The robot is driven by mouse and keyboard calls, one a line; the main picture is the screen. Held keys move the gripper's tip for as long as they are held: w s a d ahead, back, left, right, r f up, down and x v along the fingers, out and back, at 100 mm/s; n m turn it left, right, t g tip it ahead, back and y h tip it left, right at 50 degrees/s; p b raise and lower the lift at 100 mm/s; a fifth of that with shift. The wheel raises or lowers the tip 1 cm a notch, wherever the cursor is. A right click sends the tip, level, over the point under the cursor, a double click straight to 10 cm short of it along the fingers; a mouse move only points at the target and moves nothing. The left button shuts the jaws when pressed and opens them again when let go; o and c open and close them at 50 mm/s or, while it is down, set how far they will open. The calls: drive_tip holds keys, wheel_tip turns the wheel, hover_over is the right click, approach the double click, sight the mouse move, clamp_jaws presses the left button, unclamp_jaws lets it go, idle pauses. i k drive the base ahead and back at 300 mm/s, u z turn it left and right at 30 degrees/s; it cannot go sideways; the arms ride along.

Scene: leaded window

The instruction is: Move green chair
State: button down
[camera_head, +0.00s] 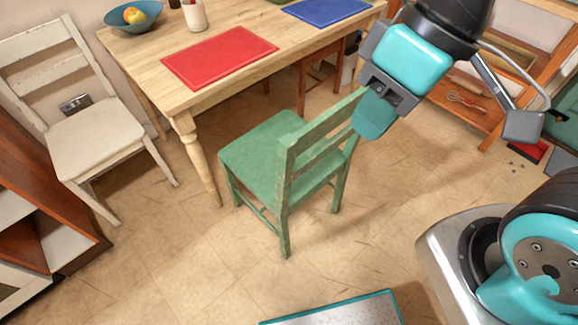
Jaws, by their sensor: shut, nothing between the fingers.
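The green chair (262,158) stands upright on the tiled floor, just in front of the wooden table. Its seat faces the table and its slatted backrest is toward me. My gripper (374,114) reaches in from the upper right and points down. It is shut with nothing held. Its tip overlaps the right upper end of the chair's backrest in the picture and hides that corner. I cannot tell whether it touches the chair.
The wooden table (140,68) holds a red mat (219,56), a blue mat (326,10) and a blue bowl (134,20). A white chair (97,138) stands at the left. Wooden shelving (487,118) stands at the right. Floor left of the green chair is clear.

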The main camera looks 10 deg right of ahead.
sight(287, 160)
drive_tip(key=u, duration=1.45)
drive_tip(key=k, duration=1.1)
drive_tip(key=z, duration=1.5)
drive_tip(key=i, duration=0.5)
drive_tip(key=z, duration=0.1)
